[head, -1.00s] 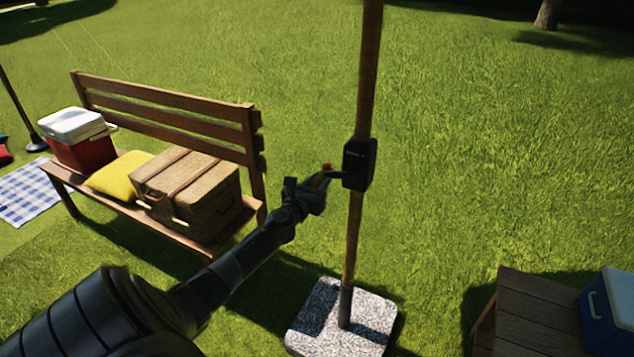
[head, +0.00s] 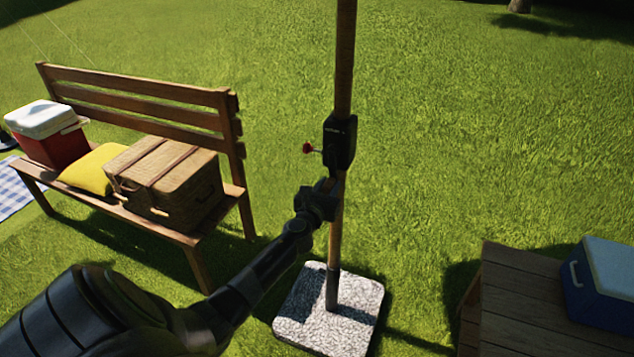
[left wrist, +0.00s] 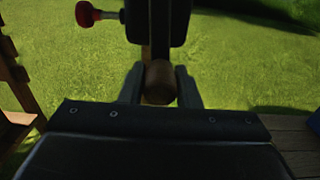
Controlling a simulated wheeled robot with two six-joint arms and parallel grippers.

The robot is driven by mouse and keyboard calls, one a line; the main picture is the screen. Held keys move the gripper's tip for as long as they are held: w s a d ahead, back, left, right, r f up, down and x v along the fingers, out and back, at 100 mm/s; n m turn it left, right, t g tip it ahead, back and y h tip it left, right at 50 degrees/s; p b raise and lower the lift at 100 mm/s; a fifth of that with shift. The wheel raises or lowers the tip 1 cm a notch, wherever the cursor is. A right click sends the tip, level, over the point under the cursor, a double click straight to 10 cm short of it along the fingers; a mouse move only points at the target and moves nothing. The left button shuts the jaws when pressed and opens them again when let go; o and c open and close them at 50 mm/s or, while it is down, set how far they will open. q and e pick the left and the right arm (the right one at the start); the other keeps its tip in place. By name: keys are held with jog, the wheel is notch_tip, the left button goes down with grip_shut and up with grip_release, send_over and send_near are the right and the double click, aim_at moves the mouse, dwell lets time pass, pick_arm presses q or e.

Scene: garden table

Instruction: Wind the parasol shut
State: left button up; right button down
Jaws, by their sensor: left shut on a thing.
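The parasol's wooden pole (head: 344,70) stands upright, with its canopy out of view above. A black crank housing (head: 340,142) sits on the pole, with a red knob (head: 308,148) on a thin stem at its left side. My left gripper (head: 327,187) is just below the housing, in front of the pole. In the left wrist view, its fingers are shut around a round wooden crank grip (left wrist: 158,82), below the housing (left wrist: 157,20); the red knob (left wrist: 88,14) shows at upper left. My right gripper is not in view.
A speckled stone base (head: 300,310) holds the pole. A wooden bench (head: 140,95) at left carries a red cooler (head: 45,145), a yellow cushion (head: 90,170) and a wicker basket (head: 170,180). At lower right, a wooden table (head: 515,310) bears a blue cooler (head: 605,290). Open grass lies behind.

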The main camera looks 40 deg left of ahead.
pick_arm(q)
jog(key=shift+w+d+r, duration=0.15)
jog(key=shift+d+r, duration=0.05)
jog(key=shift+d, duration=0.55)
jog(key=shift+w+d, duration=0.1)
jog(key=shift+d, duration=0.2)
